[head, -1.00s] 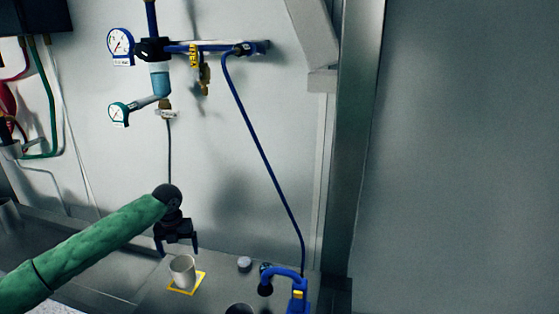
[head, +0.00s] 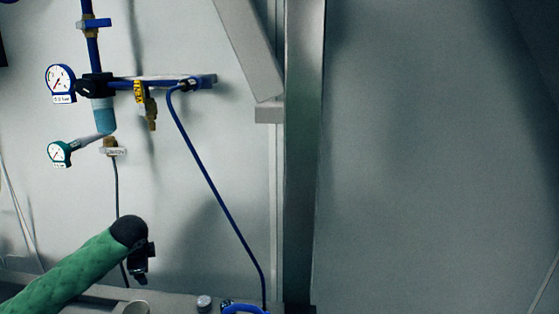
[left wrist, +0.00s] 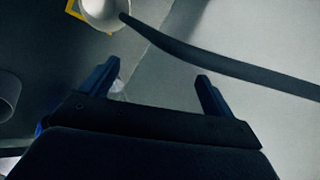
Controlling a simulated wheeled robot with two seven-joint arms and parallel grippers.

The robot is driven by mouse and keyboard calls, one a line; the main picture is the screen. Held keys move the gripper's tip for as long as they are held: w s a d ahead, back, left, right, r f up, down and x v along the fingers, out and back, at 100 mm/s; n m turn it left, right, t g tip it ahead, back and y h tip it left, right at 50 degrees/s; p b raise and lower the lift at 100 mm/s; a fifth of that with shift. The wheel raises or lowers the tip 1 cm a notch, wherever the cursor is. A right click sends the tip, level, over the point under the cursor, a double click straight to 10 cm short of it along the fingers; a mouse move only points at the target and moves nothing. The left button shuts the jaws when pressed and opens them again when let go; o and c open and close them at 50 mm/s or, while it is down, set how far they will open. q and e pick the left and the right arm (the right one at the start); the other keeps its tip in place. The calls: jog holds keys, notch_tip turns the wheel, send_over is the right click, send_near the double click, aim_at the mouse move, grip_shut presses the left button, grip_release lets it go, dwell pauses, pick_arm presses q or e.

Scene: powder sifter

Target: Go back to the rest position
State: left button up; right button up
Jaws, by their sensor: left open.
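My left gripper (head: 141,270) is above the bench in the head view, at the end of my green-sleeved arm. In the left wrist view its two dark blue fingers (left wrist: 157,74) stand wide apart with nothing between them. A pale cup (head: 136,307) shows only its top at the bottom edge of the head view, below the gripper. It also shows at the top of the left wrist view (left wrist: 101,12), beyond the left finger and clear of it. My right gripper is in neither view.
A blue pipe with gauges (head: 60,84) is fixed to the wall, and a blue hose (head: 222,208) hangs from it. A dark cable (left wrist: 225,64) crosses the left wrist view. A yellow marking (left wrist: 73,9) lies by the cup. A small cylinder (head: 204,302) stands right of the cup.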

pick_arm(q)
jog(key=s+d+f+n+t+h, duration=0.25)
jog(key=s+d+n, duration=0.6)
jog(key=d, duration=0.75)
jog(key=s+d+f+n+g, duration=0.1)
jog(key=s+d+f+g, duration=0.1)
jog(key=s+f, duration=0.5)
jog(key=s+d+f+n+g+h+p, duration=0.1)
jog(key=s+d+f, duration=0.4)
jog(key=s, duration=1.2)
jog(key=s+d+f+n+g+h+p, duration=0.1)
jog(key=s+d+f+g, duration=0.1)
jog(key=s+f, duration=0.6)
jog(key=s+d, duration=0.1)
jog(key=s, duration=0.3)
jog(key=shift+s+d+f+g, duration=0.15)
jog(key=shift+s+f+g, duration=0.15)
jog(key=shift+f+g, duration=0.1)
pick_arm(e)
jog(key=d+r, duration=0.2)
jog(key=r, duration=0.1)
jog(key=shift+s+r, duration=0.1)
pick_arm(q)
jog(key=shift+c, duration=0.2)
